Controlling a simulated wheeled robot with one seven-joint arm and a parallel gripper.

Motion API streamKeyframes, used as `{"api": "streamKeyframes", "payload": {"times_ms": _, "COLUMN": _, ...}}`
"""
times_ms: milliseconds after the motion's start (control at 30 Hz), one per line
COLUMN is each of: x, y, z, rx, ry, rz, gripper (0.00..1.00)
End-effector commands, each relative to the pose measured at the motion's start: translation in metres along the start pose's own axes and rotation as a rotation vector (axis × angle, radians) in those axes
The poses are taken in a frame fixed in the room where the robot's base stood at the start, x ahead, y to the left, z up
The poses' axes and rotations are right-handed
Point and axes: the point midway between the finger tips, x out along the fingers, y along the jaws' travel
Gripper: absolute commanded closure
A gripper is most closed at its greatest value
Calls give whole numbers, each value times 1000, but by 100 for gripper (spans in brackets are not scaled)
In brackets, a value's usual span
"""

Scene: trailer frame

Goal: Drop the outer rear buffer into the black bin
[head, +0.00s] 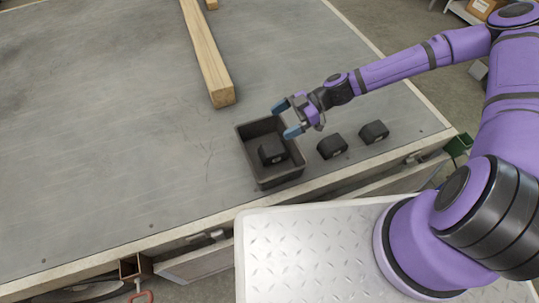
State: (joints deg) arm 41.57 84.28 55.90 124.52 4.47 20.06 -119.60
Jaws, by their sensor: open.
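The black bin (246,146) stands on the grey trailer bed near its front edge. One black buffer (272,151) is inside the bin. Two more black buffers stand on the bed to the right of the bin: a nearer one (332,146) and one farther right (374,132). I cannot tell which one is the outer rear buffer. My gripper (287,117) has blue fingertips spread apart and is empty. It is over the bin's far right side, above the buffer in the bin and apart from it.
A long wooden beam (207,52) lies on the bed behind the bin, its end close to the bin. A tread-plate surface (310,250) is in front of the bed edge. The left part of the bed is clear.

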Motion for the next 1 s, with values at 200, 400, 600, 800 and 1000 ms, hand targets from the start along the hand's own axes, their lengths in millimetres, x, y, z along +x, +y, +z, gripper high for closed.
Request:
{"api": "streamKeyframes", "payload": {"times_ms": 200, "x": -43, "y": 1, "z": 0, "rx": -1, "ry": -1, "rz": 4, "gripper": 9}}
{"api": "streamKeyframes", "payload": {"times_ms": 400, "x": -68, "y": 0, "z": 0, "rx": 0, "ry": 0, "rz": 2, "gripper": 9}}
{"api": "streamKeyframes", "payload": {"times_ms": 600, "x": -75, "y": 0, "z": 0, "rx": -1, "ry": 0, "rz": -1, "gripper": 9}}
{"api": "streamKeyframes", "payload": {"times_ms": 800, "x": -75, "y": 0, "z": 0, "rx": -1, "ry": 0, "rz": -1, "gripper": 9}}
{"api": "streamKeyframes", "payload": {"times_ms": 1000, "x": -75, "y": 0, "z": 0, "rx": -1, "ry": 0, "rz": -1, "gripper": 9}}
